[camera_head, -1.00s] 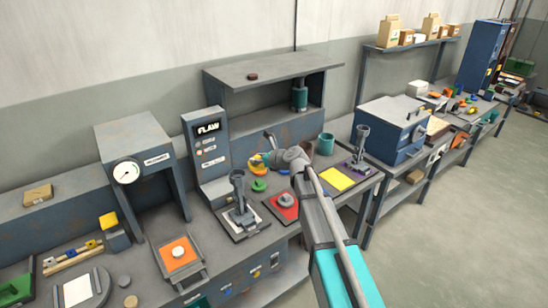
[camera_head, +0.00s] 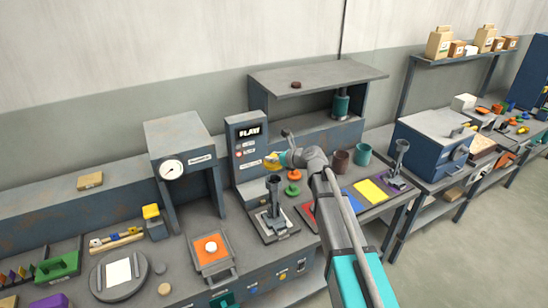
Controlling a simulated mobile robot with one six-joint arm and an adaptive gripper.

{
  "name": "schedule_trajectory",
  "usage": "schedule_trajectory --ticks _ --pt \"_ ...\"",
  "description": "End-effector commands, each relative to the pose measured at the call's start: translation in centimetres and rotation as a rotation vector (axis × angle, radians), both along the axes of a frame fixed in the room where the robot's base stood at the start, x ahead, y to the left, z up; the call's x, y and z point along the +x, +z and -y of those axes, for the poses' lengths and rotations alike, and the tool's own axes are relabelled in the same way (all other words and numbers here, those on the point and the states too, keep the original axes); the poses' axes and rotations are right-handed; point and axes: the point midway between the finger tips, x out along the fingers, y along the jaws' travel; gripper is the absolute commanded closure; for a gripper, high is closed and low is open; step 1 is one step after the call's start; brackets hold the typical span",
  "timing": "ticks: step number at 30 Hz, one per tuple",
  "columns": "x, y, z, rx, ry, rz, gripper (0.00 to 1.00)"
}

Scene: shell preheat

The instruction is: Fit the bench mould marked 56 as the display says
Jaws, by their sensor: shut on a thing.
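The display (camera_head: 249,133) is a grey upright stand with a white-lettered screen, seeming to read "FLAW", with smaller lines too small to read. My gripper (camera_head: 275,160) is just right of the stand, partly hidden by my wrist. It looks shut on a small yellow thing (camera_head: 270,164), held above the bench. A black press-like tool (camera_head: 274,195) stands upright on a plate below. An orange piece (camera_head: 294,175) and a green piece (camera_head: 293,190) lie right of it. I cannot read a 56 on anything, so I cannot tell which mould bears it.
My arm hides part of the red mat (camera_head: 306,210).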

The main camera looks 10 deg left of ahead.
Motion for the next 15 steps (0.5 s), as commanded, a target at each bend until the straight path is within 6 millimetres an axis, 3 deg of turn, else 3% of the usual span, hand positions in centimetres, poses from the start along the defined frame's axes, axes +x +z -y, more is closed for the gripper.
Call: schedule_trajectory --ticks 15 --pt "0.0 -2.8 0.0 0.0 0.0 0.0 1.0"
